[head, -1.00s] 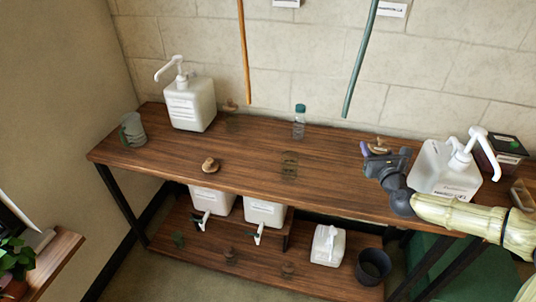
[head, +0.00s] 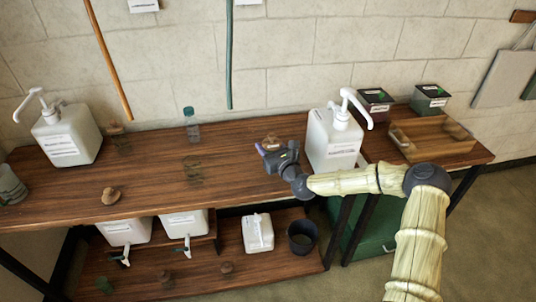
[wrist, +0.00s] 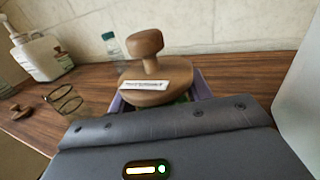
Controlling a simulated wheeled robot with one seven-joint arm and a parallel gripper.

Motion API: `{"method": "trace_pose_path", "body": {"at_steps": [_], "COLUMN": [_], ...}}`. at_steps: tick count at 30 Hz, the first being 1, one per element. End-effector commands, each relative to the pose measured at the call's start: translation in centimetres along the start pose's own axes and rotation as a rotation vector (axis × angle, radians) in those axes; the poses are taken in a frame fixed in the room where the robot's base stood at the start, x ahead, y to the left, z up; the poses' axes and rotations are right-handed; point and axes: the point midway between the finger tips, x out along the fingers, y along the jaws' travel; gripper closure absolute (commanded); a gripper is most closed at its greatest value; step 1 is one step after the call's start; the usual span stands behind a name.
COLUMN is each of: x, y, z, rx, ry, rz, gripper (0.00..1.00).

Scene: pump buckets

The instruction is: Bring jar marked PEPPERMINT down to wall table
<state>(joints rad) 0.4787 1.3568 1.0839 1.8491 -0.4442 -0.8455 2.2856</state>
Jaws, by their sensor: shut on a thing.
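My gripper (head: 275,150) is shut on a jar with a round wooden knobbed lid (head: 271,141), over the right part of the long wooden bench (head: 235,166). In the wrist view the lid (wrist: 146,55) fills the middle and carries a white label too blurred to read. Something green shows below it between the purple fingertips (wrist: 160,102). Most of the jar's body is hidden by my gripper. I cannot tell whether its base touches the bench. A smaller wooden table (head: 478,153) stands against the wall at right.
A white pump bucket (head: 333,140) stands close right of my gripper. A bottle (head: 193,130) and other wooden-lidded items (head: 110,195) stand on the bench. A wooden tray (head: 455,149) and dark boxes (head: 430,100) occupy the right table. Containers sit on the shelf below.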

Motion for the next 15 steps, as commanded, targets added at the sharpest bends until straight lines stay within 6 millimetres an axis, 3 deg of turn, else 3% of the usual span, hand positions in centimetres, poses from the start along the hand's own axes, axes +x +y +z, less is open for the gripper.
{"method": "trace_pose_path", "body": {"at_steps": [8,15], "x": [0.0,0.1], "y": [0.0,0.1], "z": [-0.1,-3.1], "rx": [0.0,0.0], "ry": [-0.002,-0.001], "rz": [-0.001,0.0], "gripper": [0.84,0.84]}}
